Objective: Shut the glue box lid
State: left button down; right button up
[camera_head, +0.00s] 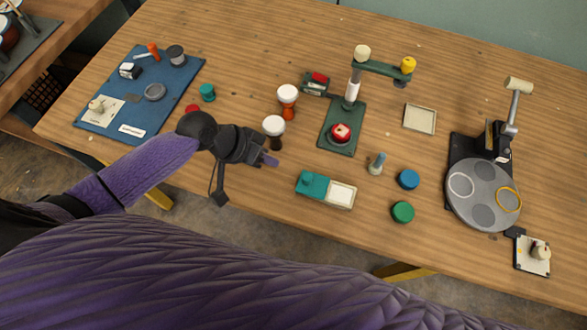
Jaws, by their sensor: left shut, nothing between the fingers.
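The glue box (312,187) is likely the small teal box near the front middle of the table. I cannot tell at this size which part is the lid. My left gripper (271,160) is shut and empty. It is up and left of the box, apart from it, close to a white-topped dark goblet drum (274,127). My right gripper is not in view.
A green press stand (341,140) stands behind the box. A small bottle (377,164), a blue disc (408,179) and a green disc (402,212) lie to its right. A grey turntable (483,215) is far right, a blue mat (178,85) far left. The table in front of the box is clear.

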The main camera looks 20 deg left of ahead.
aim_at(318, 186)
pick_arm(q)
jog(key=shift+b+x, duration=0.3)
jog(key=shift+x, duration=0.9)
jog(key=shift+s+d+r+p, duration=0.1)
jog(key=shift+s+d+p, duration=0.1)
jog(key=shift+d, duration=0.4)
jog(key=shift+s+d+r+p, duration=0.1)
jog(key=shift+d+p, duration=0.1)
jog(key=shift+d, duration=0.4)
jog(key=shift+s+d, duration=0.15)
jog(key=shift+d, duration=0.45)
jog(key=d+p, duration=0.2)
jog(key=d, duration=0.4)
jog(key=shift+s+r+p, duration=0.1)
jog(key=shift+p, duration=0.2)
jog(key=shift+d, duration=0.45)
jog(key=shift+s, duration=0.1)
